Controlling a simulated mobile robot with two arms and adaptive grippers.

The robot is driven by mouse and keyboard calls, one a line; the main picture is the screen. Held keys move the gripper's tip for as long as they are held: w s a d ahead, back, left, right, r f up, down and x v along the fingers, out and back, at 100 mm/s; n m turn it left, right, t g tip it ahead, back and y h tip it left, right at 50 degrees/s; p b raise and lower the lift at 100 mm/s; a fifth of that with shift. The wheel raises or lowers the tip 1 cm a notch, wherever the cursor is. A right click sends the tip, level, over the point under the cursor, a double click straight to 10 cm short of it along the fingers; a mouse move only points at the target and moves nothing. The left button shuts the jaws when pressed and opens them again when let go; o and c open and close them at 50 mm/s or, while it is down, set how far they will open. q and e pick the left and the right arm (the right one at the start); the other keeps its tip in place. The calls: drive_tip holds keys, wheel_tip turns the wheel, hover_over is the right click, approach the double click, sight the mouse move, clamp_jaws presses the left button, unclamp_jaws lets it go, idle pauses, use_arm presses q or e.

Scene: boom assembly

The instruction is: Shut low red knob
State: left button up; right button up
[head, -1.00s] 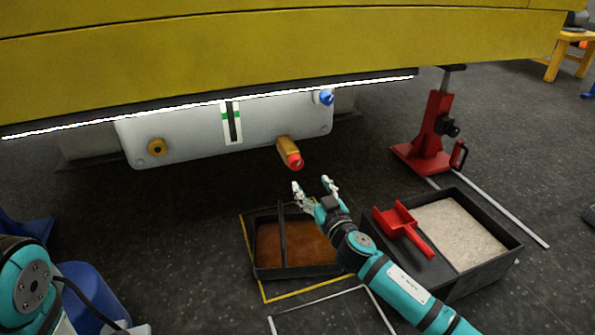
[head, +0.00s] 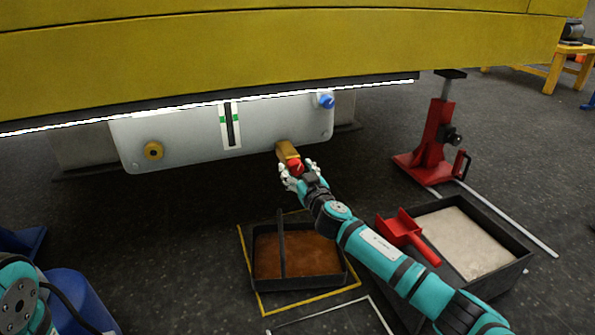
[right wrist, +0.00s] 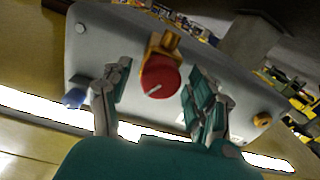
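The low red knob (head: 295,167) is on the end of a brass valve body (head: 286,150) that sticks out from the lower edge of a pale grey panel (head: 190,138). In the right wrist view the red knob (right wrist: 160,77) shows a light line across its face. My right gripper (head: 294,176) is at the knob, with one finger on either side of it. In the right wrist view the fingers (right wrist: 155,100) stand apart with gaps to the knob. My left gripper is not in view; only part of my left arm shows at the left edge.
A blue knob (head: 326,101) and a brass fitting (head: 153,151) are on the panel. Below stand a tray of brown liquid (head: 283,282) and a black bin of pale granules (head: 525,262) with a red scoop (head: 408,236). A red jack (head: 437,130) stands right. The yellow boom (head: 250,55) hangs above.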

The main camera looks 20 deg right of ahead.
drive_tip(key=c, duration=1)
